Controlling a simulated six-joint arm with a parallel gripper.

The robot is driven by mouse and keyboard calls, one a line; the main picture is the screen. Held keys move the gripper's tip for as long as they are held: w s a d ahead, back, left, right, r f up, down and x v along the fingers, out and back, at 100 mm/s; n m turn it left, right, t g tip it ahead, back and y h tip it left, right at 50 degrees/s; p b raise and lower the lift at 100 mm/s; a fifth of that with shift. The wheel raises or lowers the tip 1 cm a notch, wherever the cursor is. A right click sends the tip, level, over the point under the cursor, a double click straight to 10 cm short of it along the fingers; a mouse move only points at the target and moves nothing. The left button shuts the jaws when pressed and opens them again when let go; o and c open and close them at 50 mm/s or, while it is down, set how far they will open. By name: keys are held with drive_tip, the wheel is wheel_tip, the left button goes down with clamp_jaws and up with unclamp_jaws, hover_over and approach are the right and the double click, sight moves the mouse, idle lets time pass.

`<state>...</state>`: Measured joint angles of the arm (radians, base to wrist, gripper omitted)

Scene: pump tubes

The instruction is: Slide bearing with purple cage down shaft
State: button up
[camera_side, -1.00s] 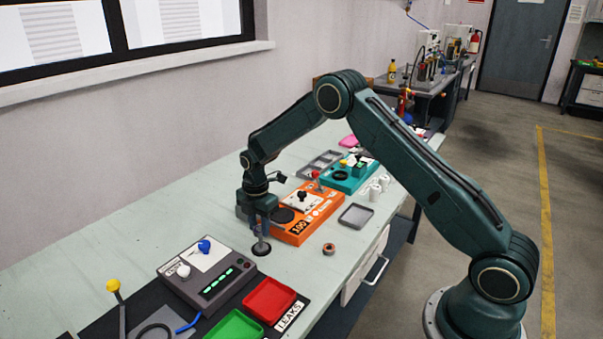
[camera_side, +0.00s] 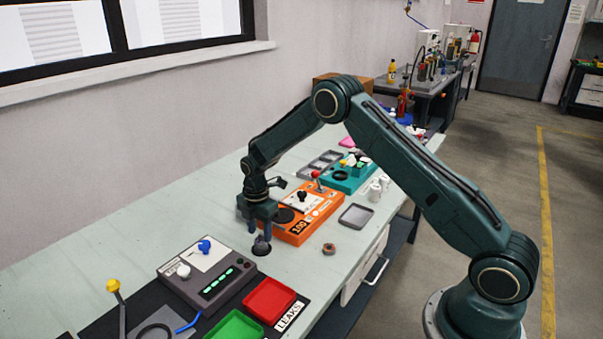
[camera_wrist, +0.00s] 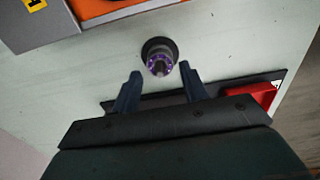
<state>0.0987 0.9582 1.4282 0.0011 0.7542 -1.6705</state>
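The bearing with the purple cage (camera_wrist: 160,65) shows in the wrist view as a dark ring with purple around a small grey centre, which looks like the shaft's top. In the side view the bearing (camera_side: 261,243) sits low over a dark round base on the bench, and little of the shaft shows. My gripper (camera_side: 259,233) points down just above it. In the wrist view my gripper (camera_wrist: 160,72) is open, with one finger to each side of the bearing and clear gaps between. Whether the bearing is fully seated cannot be told.
An orange box (camera_side: 307,216) stands close behind my gripper. A grey device (camera_side: 207,272) with knobs is at the front left, near a red tray (camera_side: 269,299) and a green tray (camera_side: 234,326). A copper-coloured ring (camera_side: 329,249) lies on clear bench to the right.

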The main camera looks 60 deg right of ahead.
drive_tip(key=shift+o, duration=1.1)
wheel_tip(320, 180, up, 14)
idle(1.0)
